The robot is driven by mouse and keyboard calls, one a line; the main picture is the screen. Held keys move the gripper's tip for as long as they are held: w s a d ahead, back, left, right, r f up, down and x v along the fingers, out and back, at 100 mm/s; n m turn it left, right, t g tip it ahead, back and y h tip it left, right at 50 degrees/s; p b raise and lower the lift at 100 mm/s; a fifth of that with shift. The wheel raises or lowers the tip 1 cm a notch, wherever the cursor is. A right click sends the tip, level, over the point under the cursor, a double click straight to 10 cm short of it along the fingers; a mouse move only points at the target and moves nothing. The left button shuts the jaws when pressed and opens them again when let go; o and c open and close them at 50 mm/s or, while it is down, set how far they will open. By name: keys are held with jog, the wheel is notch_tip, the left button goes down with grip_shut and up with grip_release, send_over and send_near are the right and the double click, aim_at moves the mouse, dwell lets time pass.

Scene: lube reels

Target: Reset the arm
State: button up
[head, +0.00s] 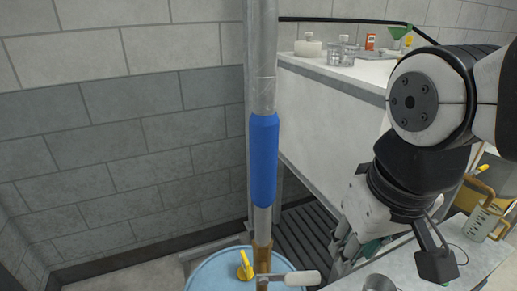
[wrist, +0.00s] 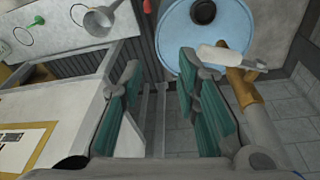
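My arm comes in from the right of the head view, bent, with its wrist low over the grey work surface. My gripper (wrist: 160,62) shows in the wrist view with two teal-padded fingers spread apart. Nothing is between them; the floor and metal rails show through the gap. In the head view the fingers are partly hidden and small, near the lower middle right. A blue drum (head: 215,272) stands left of the gripper, and its lid also shows in the wrist view (wrist: 180,35). The gripper is apart from it.
A post with a blue sleeve (head: 264,160) rises by the drum. A brown pump (wrist: 243,88) with a pale handle sits at the drum. A grey work surface (head: 480,262) with a metal funnel (wrist: 97,18) lies beside my arm. A white counter (head: 325,130) stands behind.

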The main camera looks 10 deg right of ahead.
jog(key=s, duration=0.3)
jog(key=shift+a, duration=0.1)
notch_tip(320, 180, up, 8)
jog(key=t+p, duration=0.1)
jog(key=p, duration=0.5)
jog(key=shift+f+t, duration=0.2)
jog(key=shift+t, duration=0.2)
dwell(0.3)
